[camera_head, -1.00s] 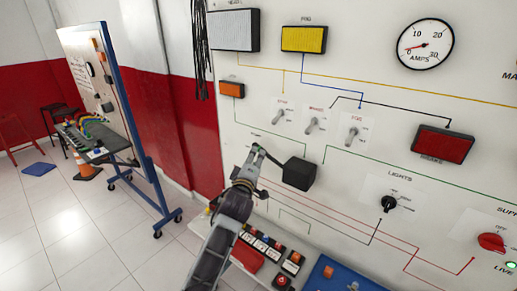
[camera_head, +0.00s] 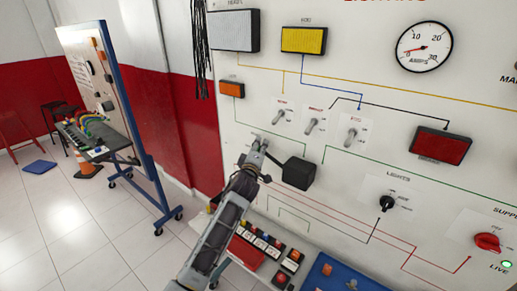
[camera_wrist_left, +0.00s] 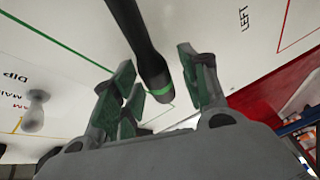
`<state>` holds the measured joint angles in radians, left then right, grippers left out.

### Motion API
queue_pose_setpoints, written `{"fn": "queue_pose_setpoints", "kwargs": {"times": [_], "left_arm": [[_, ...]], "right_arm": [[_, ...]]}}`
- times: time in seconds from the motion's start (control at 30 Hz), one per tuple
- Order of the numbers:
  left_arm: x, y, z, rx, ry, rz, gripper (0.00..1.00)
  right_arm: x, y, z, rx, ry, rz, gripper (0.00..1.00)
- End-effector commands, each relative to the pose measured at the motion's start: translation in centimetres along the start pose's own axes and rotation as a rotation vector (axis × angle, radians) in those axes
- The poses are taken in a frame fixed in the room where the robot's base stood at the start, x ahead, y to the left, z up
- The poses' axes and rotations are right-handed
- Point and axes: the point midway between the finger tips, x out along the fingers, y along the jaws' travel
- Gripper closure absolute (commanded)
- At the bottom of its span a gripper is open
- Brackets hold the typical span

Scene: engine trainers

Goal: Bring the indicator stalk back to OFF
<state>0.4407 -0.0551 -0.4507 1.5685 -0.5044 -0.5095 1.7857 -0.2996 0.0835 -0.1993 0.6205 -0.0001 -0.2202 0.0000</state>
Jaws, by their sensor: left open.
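The indicator stalk is a black lever (camera_head: 275,159) on a dark box (camera_head: 299,173) on the white panel. It points up and left from the box, its outer end hidden by my gripper. My left gripper (camera_head: 259,147) is at that outer end. In the left wrist view, the stalk (camera_wrist_left: 148,55) comes down from the top and ends in a green band and dark tip. My left gripper (camera_wrist_left: 161,90) is open there, with green-padded fingers on both sides of the stalk's end. I cannot tell whether either finger touches it. My right gripper is out of view.
Toggle switches (camera_head: 312,124) stand above the stalk, and a black LIGHTS knob (camera_head: 387,203) is to its right. A bench with push buttons (camera_head: 262,247) lies below. A second trainer board (camera_head: 103,72) stands at left. The panel between is flat, with coloured lines.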

Motion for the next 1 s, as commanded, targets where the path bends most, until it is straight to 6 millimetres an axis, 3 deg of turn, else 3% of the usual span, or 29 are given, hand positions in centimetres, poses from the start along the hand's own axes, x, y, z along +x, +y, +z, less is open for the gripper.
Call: {"fn": "queue_pose_setpoints", "kwargs": {"times": [0.37, 0.7, 1.0], "left_arm": [[0.21, 0.03, 0.00, -0.001, 0.000, 0.001, 0.56], [0.20, 0.03, -0.01, -0.001, 0.000, 0.001, 0.98], [0.30, -0.02, -0.03, -0.002, 0.000, 0.000, 1.00]], "right_arm": [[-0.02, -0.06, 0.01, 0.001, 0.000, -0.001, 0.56], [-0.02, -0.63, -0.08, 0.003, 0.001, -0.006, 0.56], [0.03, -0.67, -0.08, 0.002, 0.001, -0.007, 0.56]]}}
